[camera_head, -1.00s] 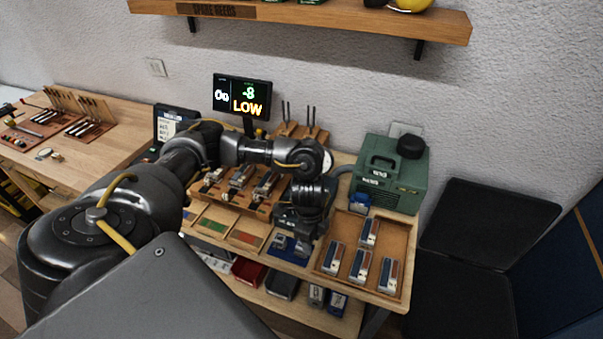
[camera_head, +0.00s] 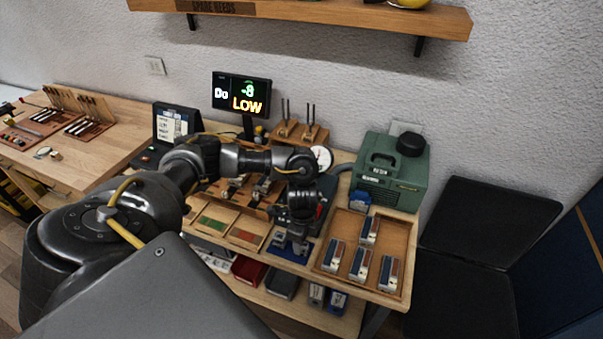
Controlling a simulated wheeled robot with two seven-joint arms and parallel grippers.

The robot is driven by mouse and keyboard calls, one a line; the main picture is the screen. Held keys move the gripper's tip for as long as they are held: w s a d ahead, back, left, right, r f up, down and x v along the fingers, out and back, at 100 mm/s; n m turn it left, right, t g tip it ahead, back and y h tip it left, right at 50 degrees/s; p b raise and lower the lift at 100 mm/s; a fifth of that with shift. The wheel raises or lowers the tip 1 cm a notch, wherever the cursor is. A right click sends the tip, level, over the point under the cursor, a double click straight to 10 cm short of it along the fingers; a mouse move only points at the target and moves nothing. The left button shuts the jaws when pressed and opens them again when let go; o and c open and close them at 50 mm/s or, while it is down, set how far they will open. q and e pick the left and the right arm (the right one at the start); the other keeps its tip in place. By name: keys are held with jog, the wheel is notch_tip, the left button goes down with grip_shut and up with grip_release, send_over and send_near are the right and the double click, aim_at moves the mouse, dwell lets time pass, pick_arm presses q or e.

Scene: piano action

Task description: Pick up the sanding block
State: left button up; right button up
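My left gripper (camera_head: 291,240) points down at the front edge of the workbench, over a blue patch (camera_head: 276,248) beside the coloured compartments. The wrist above it hides much of this spot. Its fingers are small and dark, and I cannot tell whether they are open or hold something. I cannot make out the sanding block for certain; it may be hidden under or behind the gripper. My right gripper is not in view.
A wooden tray (camera_head: 327,268) with several small metal-and-coloured blocks lies to the right. A green case (camera_head: 392,172) stands behind it. Green and red compartments (camera_head: 247,236) lie left of the gripper. A display (camera_head: 242,94) reading LOW stands at the back.

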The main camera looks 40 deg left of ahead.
pick_arm(q)
notch_tip(320, 180, down, 5)
jog(key=shift+a+r+p, duration=0.15)
jog(key=shift+r+p, duration=0.05)
jog(key=shift+p, duration=0.25)
jog(key=c, duration=1.1)
jog(key=shift+o, duration=0.2)
jog(key=shift+r, duration=0.1)
